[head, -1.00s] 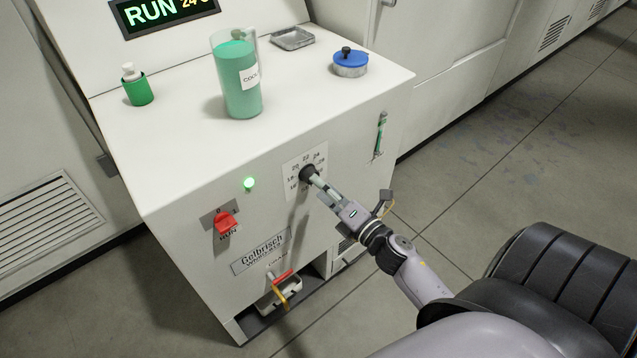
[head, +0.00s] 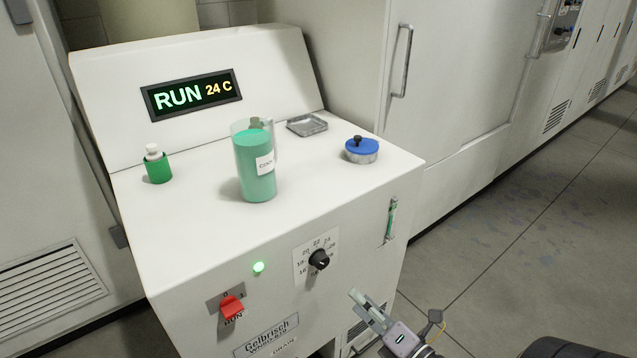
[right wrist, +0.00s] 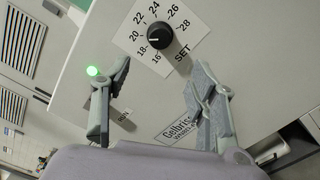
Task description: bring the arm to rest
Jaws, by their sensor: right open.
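My right gripper (head: 371,308) is open and empty in the head view, low and to the right of the black dial knob (head: 319,260), apart from it. The right wrist view shows both fingers of the right gripper (right wrist: 160,100) spread wide, with the knob (right wrist: 159,37) beyond them and nothing between them. The knob sits on a white scale plate (head: 305,265) on the front of the white machine (head: 200,235). My left gripper is not in view.
The display (head: 191,95) reads RUN 24 C. A green-filled jug (head: 256,175), a green bottle (head: 158,170), a blue-lidded tin (head: 361,150) and a metal tray (head: 307,125) stand on top. A red switch (head: 232,307) and lit green lamp (head: 258,267) are on the front. Open floor (head: 500,250) lies right.

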